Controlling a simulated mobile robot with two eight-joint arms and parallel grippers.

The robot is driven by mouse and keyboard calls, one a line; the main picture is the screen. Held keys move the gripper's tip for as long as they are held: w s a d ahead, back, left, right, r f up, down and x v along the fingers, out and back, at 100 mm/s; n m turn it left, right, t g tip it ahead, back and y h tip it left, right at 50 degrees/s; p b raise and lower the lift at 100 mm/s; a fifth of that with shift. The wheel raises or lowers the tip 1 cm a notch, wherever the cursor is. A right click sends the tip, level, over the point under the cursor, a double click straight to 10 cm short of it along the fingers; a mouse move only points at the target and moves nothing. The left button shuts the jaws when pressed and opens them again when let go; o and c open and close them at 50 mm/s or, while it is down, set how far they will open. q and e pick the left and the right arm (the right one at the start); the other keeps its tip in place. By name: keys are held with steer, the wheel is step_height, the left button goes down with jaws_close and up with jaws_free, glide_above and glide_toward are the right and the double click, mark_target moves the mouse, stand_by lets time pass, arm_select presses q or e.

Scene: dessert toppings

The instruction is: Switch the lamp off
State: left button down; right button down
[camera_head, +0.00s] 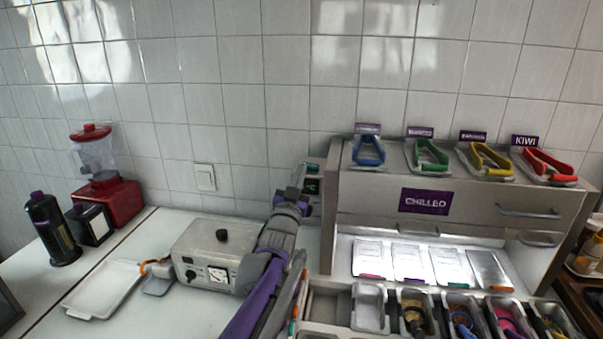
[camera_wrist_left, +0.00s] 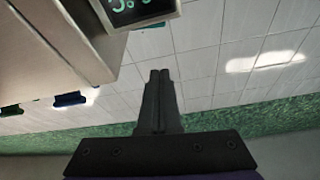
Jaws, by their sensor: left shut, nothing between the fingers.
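The lamp itself does not show clearly; a bright light falls on the recessed shelf (camera_head: 345,247) under the "CHILLED" sign, over several pale lidded tubs. A white wall switch (camera_head: 205,177) is on the tiles to the left of my left arm. My left gripper (camera_head: 303,172) is raised by the left end of the grey cabinet, beside a small box with a dark display (camera_head: 312,187). In the left wrist view the gripper's fingers (camera_wrist_left: 159,76) are shut together and empty, and the display (camera_wrist_left: 135,12) is beyond them at the top. My right gripper is not in view.
The grey cabinet (camera_head: 465,202) stands on the right, with coloured tongs on top. Its side also fills the upper left of the left wrist view (camera_wrist_left: 55,45). A grey machine (camera_head: 205,250) with a dial stands left of my arm. A red blender (camera_head: 107,200) is far left.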

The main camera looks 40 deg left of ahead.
mark_target(310, 166)
arm_select(q)
steer(key=p+x, duration=0.1)
steer(key=x, duration=0.6)
steer(key=shift+w+a+r, duration=0.1)
steer(key=shift+w+r, duration=0.05)
steer(key=shift+w, duration=0.15)
steer(key=f, duration=0.3)
steer(key=shift+w+a, duration=0.25)
steer(key=shift+a, duration=0.1)
steer(key=shift+s+f, duration=0.2)
steer(key=shift+f, duration=0.2)
steer(key=shift+w+f, duration=0.1)
